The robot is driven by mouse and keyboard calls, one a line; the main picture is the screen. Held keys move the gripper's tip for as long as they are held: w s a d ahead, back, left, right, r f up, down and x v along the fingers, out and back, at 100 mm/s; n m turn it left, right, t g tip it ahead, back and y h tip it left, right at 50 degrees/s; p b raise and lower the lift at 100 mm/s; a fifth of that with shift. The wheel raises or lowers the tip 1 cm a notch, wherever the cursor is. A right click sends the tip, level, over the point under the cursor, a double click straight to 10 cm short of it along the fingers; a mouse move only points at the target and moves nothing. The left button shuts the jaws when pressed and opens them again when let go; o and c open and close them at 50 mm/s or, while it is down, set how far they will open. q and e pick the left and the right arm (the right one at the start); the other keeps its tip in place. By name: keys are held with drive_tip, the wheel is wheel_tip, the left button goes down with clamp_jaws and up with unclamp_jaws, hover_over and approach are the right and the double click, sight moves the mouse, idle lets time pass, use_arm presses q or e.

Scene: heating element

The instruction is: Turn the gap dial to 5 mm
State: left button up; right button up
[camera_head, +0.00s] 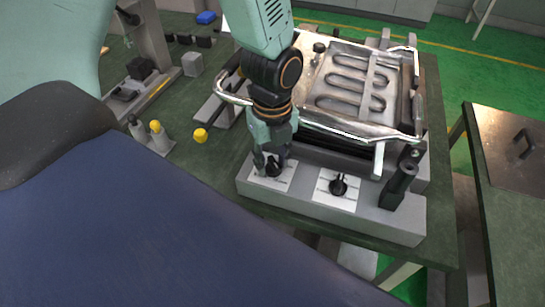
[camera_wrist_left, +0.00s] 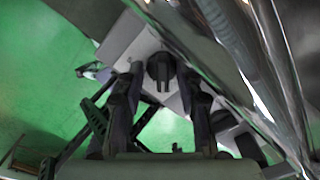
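Two black dials on white label plates sit on the front face of the grey machine. The left dial (camera_head: 273,170) is partly hidden by my left gripper (camera_head: 271,160). The label print is too small to read, so I cannot tell which is the gap dial. In the left wrist view my left gripper (camera_wrist_left: 162,82) is open, with one finger on each side of a black dial (camera_wrist_left: 161,68). Gaps show between the fingers and the dial. My right gripper is not in view.
The machine's metal tray with a looped heating element (camera_head: 350,90) lies behind the dials, within a shiny frame (camera_head: 350,129). A black handle (camera_head: 398,185) stands at the right.

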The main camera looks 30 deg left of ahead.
use_arm(q)
drive_tip(key=shift+c, duration=0.7)
drive_tip(key=shift+w+d, duration=0.15)
drive_tip(key=shift+d, duration=0.05)
drive_tip(key=c, duration=0.5)
clamp_jaws()
